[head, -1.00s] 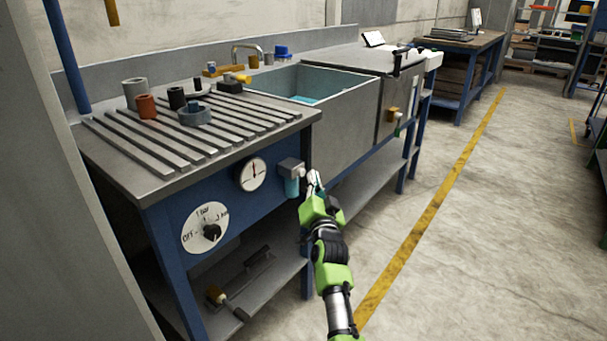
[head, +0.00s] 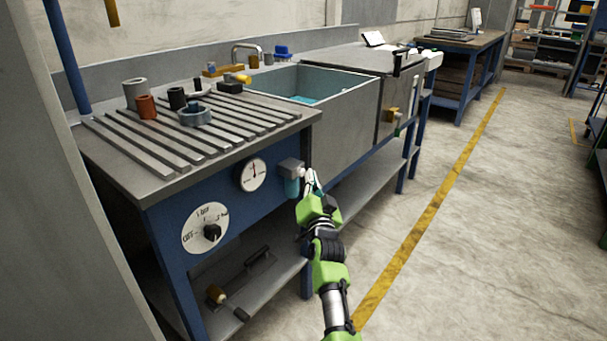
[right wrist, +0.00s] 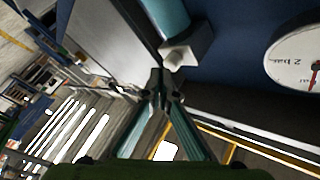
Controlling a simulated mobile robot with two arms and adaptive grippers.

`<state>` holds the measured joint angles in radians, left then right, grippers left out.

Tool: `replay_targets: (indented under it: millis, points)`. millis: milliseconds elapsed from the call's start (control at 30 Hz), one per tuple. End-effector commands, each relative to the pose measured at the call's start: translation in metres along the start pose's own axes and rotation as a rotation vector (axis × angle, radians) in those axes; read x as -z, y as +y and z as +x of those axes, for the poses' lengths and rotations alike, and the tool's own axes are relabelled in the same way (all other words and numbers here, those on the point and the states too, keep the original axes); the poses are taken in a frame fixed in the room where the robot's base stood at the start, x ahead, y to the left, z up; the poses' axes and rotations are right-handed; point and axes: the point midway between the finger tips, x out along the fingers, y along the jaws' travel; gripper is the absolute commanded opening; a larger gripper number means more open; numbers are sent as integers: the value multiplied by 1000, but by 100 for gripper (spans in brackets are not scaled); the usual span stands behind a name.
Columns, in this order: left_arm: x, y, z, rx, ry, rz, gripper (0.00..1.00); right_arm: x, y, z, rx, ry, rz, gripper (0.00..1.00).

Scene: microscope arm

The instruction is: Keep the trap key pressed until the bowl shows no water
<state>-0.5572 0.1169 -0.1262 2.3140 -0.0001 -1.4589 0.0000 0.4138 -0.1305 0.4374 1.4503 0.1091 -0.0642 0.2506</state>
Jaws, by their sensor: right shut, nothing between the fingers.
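The water trap with its blue bowl (head: 292,188) hangs on the blue front panel, right of the gauge. In the right wrist view the bowl (right wrist: 167,18) ends at a grey collar, with a small pale key (right wrist: 180,57) beside it. I cannot tell a water level in the bowl. My right gripper (head: 309,177) is shut and empty just right of the bowl. In the right wrist view its fingertips (right wrist: 161,85) are close to the key, seemingly just apart from it; I cannot tell whether they touch. My left gripper is not in view.
The gauge (head: 252,174) and a rotary dial (head: 205,228) are on the panel to the left. The bench's slatted top (head: 230,116) holds several small parts. A sink (head: 345,120) stands behind the trap. A lower shelf (head: 270,283) lies below. Floor to the right is clear.

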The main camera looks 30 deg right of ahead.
Motion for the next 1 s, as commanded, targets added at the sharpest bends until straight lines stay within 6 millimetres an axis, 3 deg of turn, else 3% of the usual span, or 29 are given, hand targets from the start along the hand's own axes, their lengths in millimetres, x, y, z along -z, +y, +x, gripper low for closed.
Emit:
replay_targets:
  millis: [1000]
  points:
    - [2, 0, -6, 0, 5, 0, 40, -5, -5, 7, 0, 0, 0, 0]
